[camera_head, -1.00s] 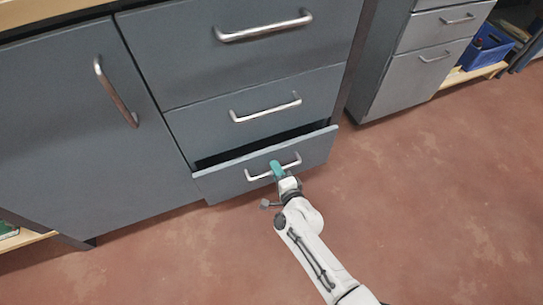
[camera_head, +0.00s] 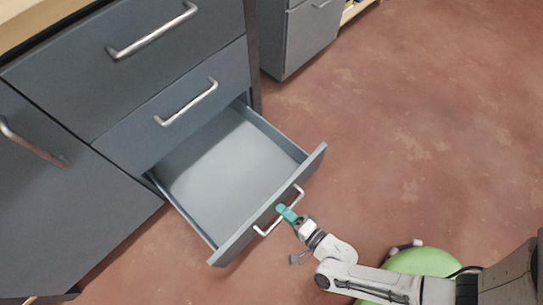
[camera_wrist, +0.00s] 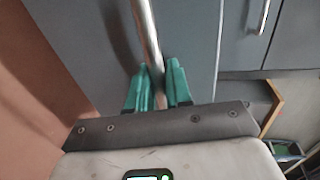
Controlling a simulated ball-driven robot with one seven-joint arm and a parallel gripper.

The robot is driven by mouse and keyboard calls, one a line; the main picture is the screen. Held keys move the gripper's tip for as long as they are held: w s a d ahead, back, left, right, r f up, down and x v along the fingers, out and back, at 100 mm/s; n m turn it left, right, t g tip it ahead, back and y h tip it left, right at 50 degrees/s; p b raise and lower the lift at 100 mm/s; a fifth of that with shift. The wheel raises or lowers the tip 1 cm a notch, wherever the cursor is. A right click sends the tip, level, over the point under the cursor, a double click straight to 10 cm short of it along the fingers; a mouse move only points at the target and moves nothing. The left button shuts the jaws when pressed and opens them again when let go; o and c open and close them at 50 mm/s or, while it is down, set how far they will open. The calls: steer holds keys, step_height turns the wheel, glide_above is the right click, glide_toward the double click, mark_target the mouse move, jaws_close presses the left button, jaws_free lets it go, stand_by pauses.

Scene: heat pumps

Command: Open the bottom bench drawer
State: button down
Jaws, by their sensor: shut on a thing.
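The bottom bench drawer (camera_head: 225,165) is pulled well out of the grey bench, and its pale inside shows empty. Its front carries a metal bar handle (camera_head: 300,193). My gripper (camera_head: 286,213), with teal fingers, is at the middle of this handle. In the wrist view, the teal fingers of my gripper (camera_wrist: 158,85) stand on both sides of the bar handle (camera_wrist: 148,32), shut on it. The drawer front (camera_wrist: 90,40) fills much of that view behind the handle.
Two closed drawers with bar handles are above, the middle one (camera_head: 170,95) and the top one (camera_head: 120,80). A cupboard door (camera_head: 60,200) is at the left. Another grey cabinet (camera_head: 305,40) stands at the back.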

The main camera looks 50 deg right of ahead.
steer(key=shift+v, duration=0.95)
steer(key=shift+f, duration=0.25)
steer(key=c, duration=1.2)
jaws_free()
steer(key=p+v, duration=0.1)
steer(key=v, duration=0.9)
steer(key=shift+s, duration=0.4)
